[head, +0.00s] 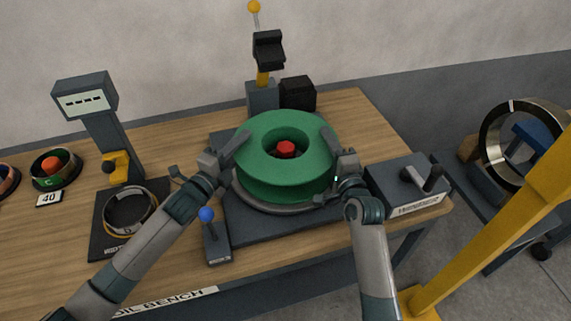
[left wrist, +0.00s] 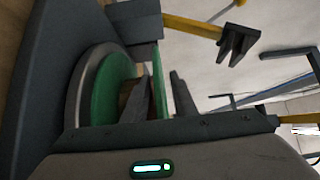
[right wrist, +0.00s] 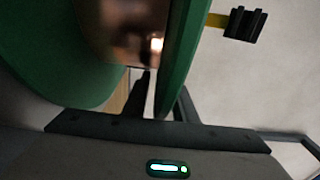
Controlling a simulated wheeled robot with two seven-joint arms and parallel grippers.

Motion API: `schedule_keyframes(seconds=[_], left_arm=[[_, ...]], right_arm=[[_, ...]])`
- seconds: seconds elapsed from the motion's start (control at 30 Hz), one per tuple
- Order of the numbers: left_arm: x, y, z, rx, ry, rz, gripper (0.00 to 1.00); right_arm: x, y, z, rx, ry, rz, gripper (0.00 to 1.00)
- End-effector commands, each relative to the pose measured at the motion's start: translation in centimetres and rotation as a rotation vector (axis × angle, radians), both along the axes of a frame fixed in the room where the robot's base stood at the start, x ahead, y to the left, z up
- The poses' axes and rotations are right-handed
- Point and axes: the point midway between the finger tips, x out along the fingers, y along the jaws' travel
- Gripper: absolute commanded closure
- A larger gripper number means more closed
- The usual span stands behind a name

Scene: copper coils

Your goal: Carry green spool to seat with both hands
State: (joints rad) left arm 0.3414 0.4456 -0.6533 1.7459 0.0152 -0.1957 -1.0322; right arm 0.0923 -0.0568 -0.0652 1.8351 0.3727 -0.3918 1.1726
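The green spool (head: 262,133) lies flat on a round grey seat plate (head: 262,206) in the middle of the bench, or very close above it. The red top of a post (head: 286,149) shows inside its centre hole. My left gripper (head: 236,150) has its fingers around the left edge of the upper flange, which also shows in the left wrist view (left wrist: 158,80). My right gripper (head: 334,147) has its fingers around the right edge, seen in the right wrist view (right wrist: 182,55). Both look closed on the flange. The plate contact is partly hidden.
A blue-knobbed lever (head: 207,215) stands front left of the spool. A grey box with a crank (head: 408,187) stands at right. A display post (head: 85,100) and a ring on a dark pad (head: 130,208) are at left.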

Motion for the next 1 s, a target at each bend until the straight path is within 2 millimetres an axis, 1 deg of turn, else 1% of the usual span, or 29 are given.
schedule_keyframes(seconds=[0.27,0.47,0.57,0.9,1.0], left_arm=[[-0.2,0.0,0.0,0.0,0.0,-0.001,0.75],[-1.3,0.7,-0.1,0.001,-0.001,-0.001,0.75],[-2.4,1.5,-0.1,0.001,0.0,-0.001,0.75],[-7.4,4.7,-0.1,0.002,0.001,-0.001,0.75],[-8.6,5.4,0.0,0.001,0.001,-0.001,0.75]], right_arm=[[0.0,0.1,0.0,0.0,0.0,0.001,0.75],[0.0,0.1,0.0,0.001,0.0,0.001,0.75],[0.0,0.1,0.0,0.001,0.0,0.001,0.75],[0.0,0.1,0.0,0.001,0.0,0.001,0.75],[0.0,0.1,0.0,0.001,0.0,0.001,0.75]])
